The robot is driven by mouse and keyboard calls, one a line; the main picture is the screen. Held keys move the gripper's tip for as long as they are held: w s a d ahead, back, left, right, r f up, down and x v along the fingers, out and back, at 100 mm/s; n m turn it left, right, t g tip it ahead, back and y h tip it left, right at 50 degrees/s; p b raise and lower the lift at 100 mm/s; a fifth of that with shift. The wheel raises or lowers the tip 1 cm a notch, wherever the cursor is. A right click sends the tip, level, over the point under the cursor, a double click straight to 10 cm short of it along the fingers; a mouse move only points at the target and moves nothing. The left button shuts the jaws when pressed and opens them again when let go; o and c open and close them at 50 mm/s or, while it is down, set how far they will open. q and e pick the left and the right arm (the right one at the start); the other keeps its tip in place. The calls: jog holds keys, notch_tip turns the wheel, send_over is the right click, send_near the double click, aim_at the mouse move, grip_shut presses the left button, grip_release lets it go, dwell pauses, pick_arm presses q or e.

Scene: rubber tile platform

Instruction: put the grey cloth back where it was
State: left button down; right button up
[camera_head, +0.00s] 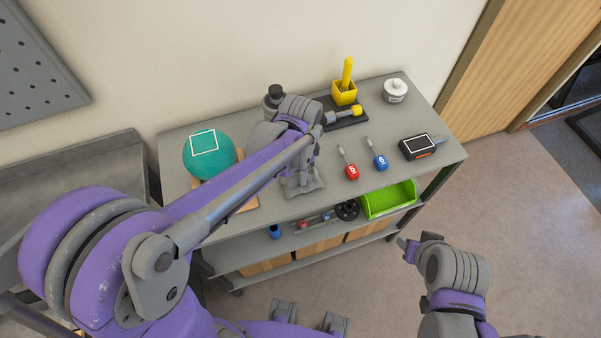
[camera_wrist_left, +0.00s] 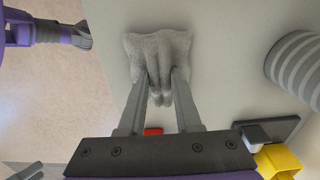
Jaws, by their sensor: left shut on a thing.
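The grey cloth (camera_head: 303,185) lies bunched on the grey top of the workbench (camera_head: 300,207), near its front edge. My left gripper (camera_head: 303,174) points down at it and is shut on the cloth. In the left wrist view the cloth (camera_wrist_left: 160,45) is pinched up into folds between the two fingers of the left gripper (camera_wrist_left: 156,82), and its edges spread out on the surface. My right gripper (camera_head: 406,246) is off to the right of the bench, above the floor; its jaws are too small to read.
Left of the cloth is a teal ball (camera_head: 206,158) on a wooden board (camera_head: 246,206). To the right lie a red screwdriver (camera_head: 351,171), a blue screwdriver (camera_head: 380,162) and a black device (camera_head: 417,147).

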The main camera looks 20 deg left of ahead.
pick_arm(q)
jog(key=shift+f, duration=0.35)
jog(key=shift+f, duration=0.15)
jog(key=c, duration=0.6)
grip_release()
jog(key=shift+r, duration=0.55)
notch_tip(320, 180, up, 11)
jog(key=p, duration=0.1)
jog(key=s+a+f+n+t, duration=0.2)
jog(key=s+a+f+n, duration=0.1)
jog(key=s+n, duration=0.2)
jog(key=s+a+f+n+t, duration=0.3)
jog(key=s+n, duration=0.3)
jog(key=s, duration=0.2)
jog(key=shift+a+t, duration=0.3)
